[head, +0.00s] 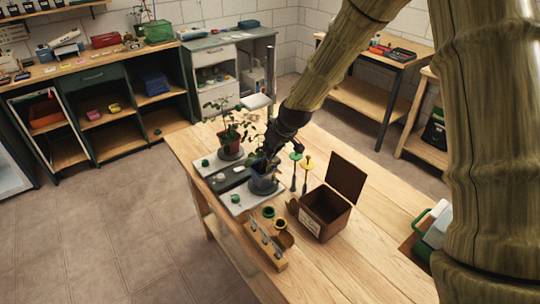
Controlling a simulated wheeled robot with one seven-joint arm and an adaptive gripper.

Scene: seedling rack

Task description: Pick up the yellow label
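A yellow-topped label (307,161) stands upright on a thin dark stem on the wooden table, just left of an open brown box. A similar green-topped label (295,156) stands close to its left. My gripper (268,154) points down over a plant in a blue-grey pot (263,183), left of both labels and apart from the yellow one. Its fingertips are small, dark and mixed with the leaves, so I cannot tell whether they are open or hold anything.
The brown box (322,222) has its lid raised. A red-potted plant (230,142) stands behind on a light tray.

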